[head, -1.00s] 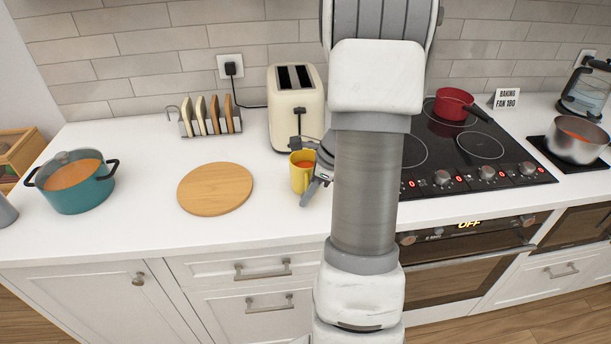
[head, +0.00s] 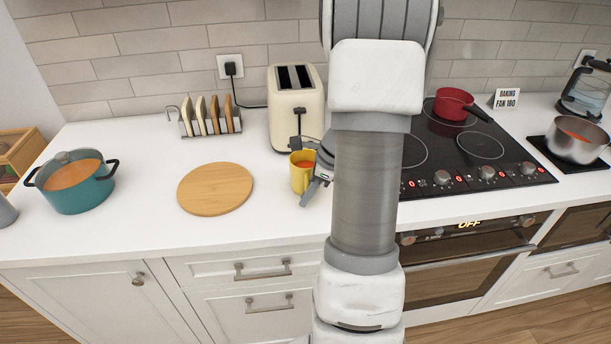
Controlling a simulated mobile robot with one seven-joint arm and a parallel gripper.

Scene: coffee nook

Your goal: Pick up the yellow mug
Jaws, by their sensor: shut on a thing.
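The yellow mug (head: 299,181) stands upright on the white counter, in front of the cream toaster, with something orange-red inside it. My gripper (head: 305,172) is at the mug's right side, with one finger in front of it and the other behind it near the toaster. It is shut on the mug. My arm hides part of the gripper and the area just right of the mug. I cannot tell from this view whether the mug's base touches the counter.
The toaster (head: 297,109) stands close behind the mug. A round wooden board (head: 215,189) lies to the left, and a teal pot (head: 72,190) stands farther left. A toast rack (head: 210,122) is at the back. The black cooktop (head: 480,165) is to the right. The front counter strip is clear.

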